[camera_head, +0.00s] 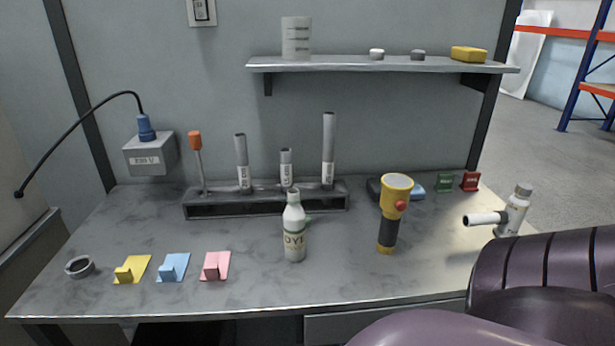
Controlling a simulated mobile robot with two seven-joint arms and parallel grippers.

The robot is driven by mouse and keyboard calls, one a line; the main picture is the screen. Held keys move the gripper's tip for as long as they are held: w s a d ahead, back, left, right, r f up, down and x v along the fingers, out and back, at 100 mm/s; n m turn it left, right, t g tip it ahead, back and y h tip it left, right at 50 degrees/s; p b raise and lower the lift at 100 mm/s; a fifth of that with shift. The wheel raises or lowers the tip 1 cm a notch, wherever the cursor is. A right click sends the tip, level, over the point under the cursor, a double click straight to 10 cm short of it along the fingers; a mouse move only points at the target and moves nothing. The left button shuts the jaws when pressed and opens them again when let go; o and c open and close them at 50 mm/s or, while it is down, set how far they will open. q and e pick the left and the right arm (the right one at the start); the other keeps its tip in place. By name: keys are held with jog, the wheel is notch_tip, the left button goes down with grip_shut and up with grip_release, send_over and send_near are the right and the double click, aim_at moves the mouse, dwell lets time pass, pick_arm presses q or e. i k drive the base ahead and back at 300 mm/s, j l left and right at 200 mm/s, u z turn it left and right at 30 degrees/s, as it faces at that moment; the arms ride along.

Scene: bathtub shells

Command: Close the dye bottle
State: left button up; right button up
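The white dye bottle (294,240), with "DYE" on its label, stands upright near the middle of the bench. It has a narrow neck with a pale top; I cannot tell whether that is a cap or an open mouth. A small green part shows at its right shoulder. No loose cap is clearly identifiable; a small white round piece (376,54) and a grey one (418,55) lie on the shelf.
A rack (266,208) with upright tubes stands behind the bottle. Yellow (132,270), blue (173,268) and pink (216,267) pieces and a grey ring (80,267) lie left.

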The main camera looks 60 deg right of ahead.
aim_at(294, 214)
jog(key=k+l, duration=0.75)
